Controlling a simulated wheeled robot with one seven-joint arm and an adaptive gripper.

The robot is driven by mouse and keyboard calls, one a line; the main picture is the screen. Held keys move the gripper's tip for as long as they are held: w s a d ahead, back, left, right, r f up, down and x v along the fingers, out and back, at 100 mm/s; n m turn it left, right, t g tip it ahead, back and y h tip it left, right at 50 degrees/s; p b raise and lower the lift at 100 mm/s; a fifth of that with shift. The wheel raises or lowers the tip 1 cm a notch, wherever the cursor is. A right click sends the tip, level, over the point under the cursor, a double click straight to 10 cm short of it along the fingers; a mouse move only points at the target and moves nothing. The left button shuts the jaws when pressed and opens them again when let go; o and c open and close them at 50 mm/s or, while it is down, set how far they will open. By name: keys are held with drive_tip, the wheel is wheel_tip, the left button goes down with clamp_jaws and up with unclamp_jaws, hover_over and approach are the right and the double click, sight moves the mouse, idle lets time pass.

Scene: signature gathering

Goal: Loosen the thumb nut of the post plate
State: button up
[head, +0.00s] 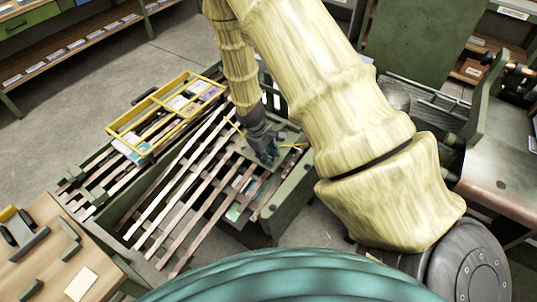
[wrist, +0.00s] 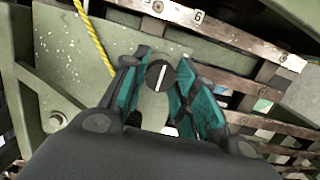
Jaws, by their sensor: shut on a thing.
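The post plate (wrist: 95,48) is a worn green metal plate that fills the upper left of the wrist view. It also shows in the head view (head: 289,131), at the right end of the slatted frame. The thumb nut (wrist: 158,76) is a dark round knob with a white line across it, upright in the wrist view. My gripper (wrist: 160,85) has its teal-padded fingers on either side of the nut and is shut on it. In the head view my gripper (head: 268,154) points down at the plate and hides the nut.
Wooden slats (head: 185,190) with gaps run left of the plate; numbered strips show in the wrist view (wrist: 230,35). A yellow cord (wrist: 96,40) hangs close to my gripper. A yellow divided tray (head: 160,112) lies on the far slats. A wooden table (head: 50,245) stands lower left.

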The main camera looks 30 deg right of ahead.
idle(0.4)
drive_tip(key=o, duration=1)
drive_tip(key=shift+r, duration=0.1)
drive_tip(key=v, duration=1.1)
drive_tip(key=shift+r, duration=0.4)
